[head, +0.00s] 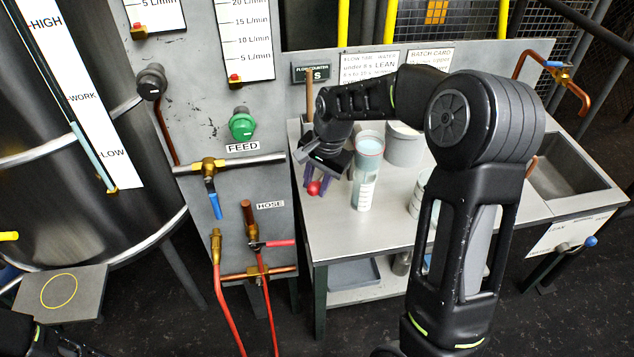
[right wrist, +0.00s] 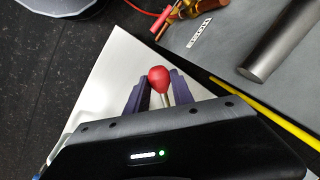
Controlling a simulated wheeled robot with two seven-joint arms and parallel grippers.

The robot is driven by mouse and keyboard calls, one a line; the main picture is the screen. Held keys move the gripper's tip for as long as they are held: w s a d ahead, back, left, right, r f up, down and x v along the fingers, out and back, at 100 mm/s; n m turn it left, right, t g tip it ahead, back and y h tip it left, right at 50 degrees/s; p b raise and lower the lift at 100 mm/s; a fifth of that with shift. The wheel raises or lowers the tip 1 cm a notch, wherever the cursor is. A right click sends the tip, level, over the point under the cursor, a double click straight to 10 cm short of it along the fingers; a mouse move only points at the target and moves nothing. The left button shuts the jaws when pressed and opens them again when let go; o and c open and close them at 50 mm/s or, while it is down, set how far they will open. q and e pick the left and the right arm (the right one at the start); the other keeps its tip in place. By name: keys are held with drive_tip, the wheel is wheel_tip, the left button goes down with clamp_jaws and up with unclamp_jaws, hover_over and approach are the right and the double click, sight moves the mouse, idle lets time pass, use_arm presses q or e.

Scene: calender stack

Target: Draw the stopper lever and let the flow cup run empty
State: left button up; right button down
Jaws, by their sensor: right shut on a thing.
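A red ball knob (head: 314,188) of the stopper lever shows low beside my right gripper (head: 322,176) in the head view. In the right wrist view the red knob (right wrist: 159,79) sits on a thin metal stem between the purple fingers of my right gripper (right wrist: 156,98), which is shut on it. My gripper and arm hide the lever's other end.
The grey bench (head: 350,235) has free room in front. A grey pot (head: 404,148) stands behind, and white containers (head: 418,197) are partly behind my right arm. A sink (head: 570,180) is at the right. The feed panel (head: 205,100) with valves and red hoses is at the left.

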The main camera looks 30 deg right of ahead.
drive_tip(key=c, duration=1.1)
unclamp_jaws()
wheel_tip(320, 180, up, 8)
drive_tip(key=s, duration=0.1)
drive_tip(key=shift+d+f+b, duration=0.15)
drive_tip(key=shift+d+b, duration=0.2)
drive_tip(key=shift+b, duration=0.05)
drive_tip(key=shift+s, duration=0.1)
idle(5.4)
